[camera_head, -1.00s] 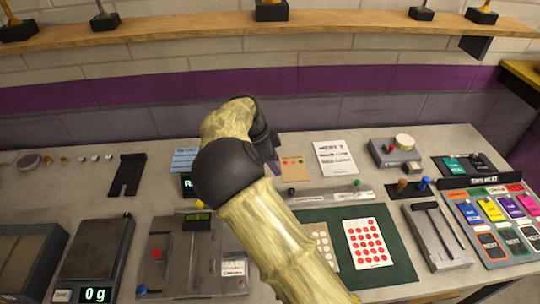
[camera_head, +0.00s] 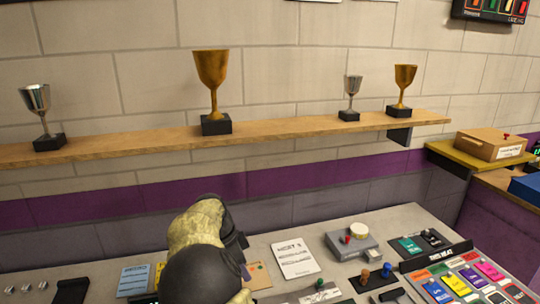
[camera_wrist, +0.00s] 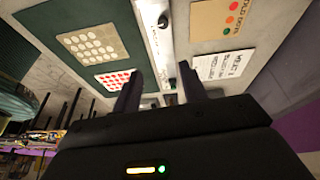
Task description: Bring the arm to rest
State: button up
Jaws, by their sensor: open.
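My gripper (camera_wrist: 160,82) shows in the wrist view with its two dark fingers apart and nothing between them. Past the fingers are a grey metal rail, a card with red dots (camera_wrist: 115,79) and a card with pale dots (camera_wrist: 92,45) on a dark green mat. In the head view my pale, streaked arm with its black joint rises from the bottom edge over the table (camera_head: 262,243). The arm hides part of the table, and the fingers cannot be made out there.
A wooden shelf (camera_head: 270,130) with several trophies runs along the wall above the table. A white printed sheet (camera_head: 296,258), a grey box with a round cream knob (camera_head: 358,230) and coloured cards (camera_head: 470,278) lie right of my arm. A wooden box (camera_head: 490,144) stands far right.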

jog(key=s+d+n+y, duration=0.1)
jog(key=s+d+n, duration=0.2)
jog(key=d, duration=0.6)
jog(key=s+d+n+y, duration=0.2)
jog(key=s+d, duration=0.1)
jog(key=d, duration=0.5)
jog(key=s+d+n+t, duration=0.1)
jog(key=s+d+n, duration=0.3)
jog(key=s, duration=0.3)
jog(key=s+d+n, duration=0.4)
jog(key=s, duration=0.3)
jog(key=shift+s+r+n+t+y, duration=0.15)
jog(key=shift+s+n+t+y, duration=0.2)
jog(key=shift+n+t+y, duration=0.05)
